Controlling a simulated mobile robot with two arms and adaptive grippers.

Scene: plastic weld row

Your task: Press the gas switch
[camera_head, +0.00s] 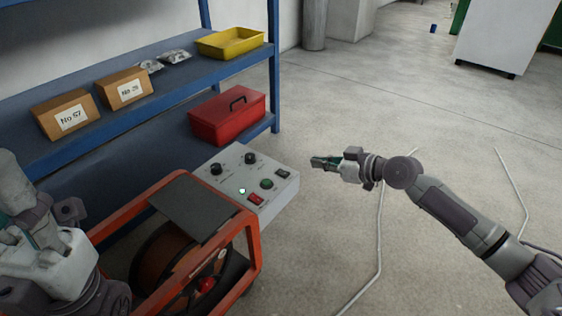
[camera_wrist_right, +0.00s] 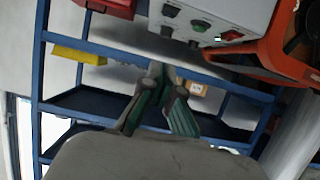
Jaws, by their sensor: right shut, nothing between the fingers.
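A grey control box (camera_head: 277,205) sits on the orange-framed machine. The labels are too small to read, so I cannot tell which is the gas switch. My right gripper (camera_head: 318,162) is shut and empty, right of the box and apart from it. The box also shows in the right wrist view (camera_wrist_right: 255,12), beyond the fingers (camera_wrist_right: 158,75). My left gripper (camera_head: 25,225) is partly visible at the left edge; its jaws are unclear.
A blue shelf (camera_head: 165,88) behind holds a yellow tray (camera_head: 230,42), cartons (camera_head: 65,115) and a red toolbox (camera_head: 228,115). The orange frame (camera_head: 253,250) encloses a reel (camera_head: 165,255). Pale cables (camera_head: 380,235) lie on the floor at right, which is otherwise mostly open.

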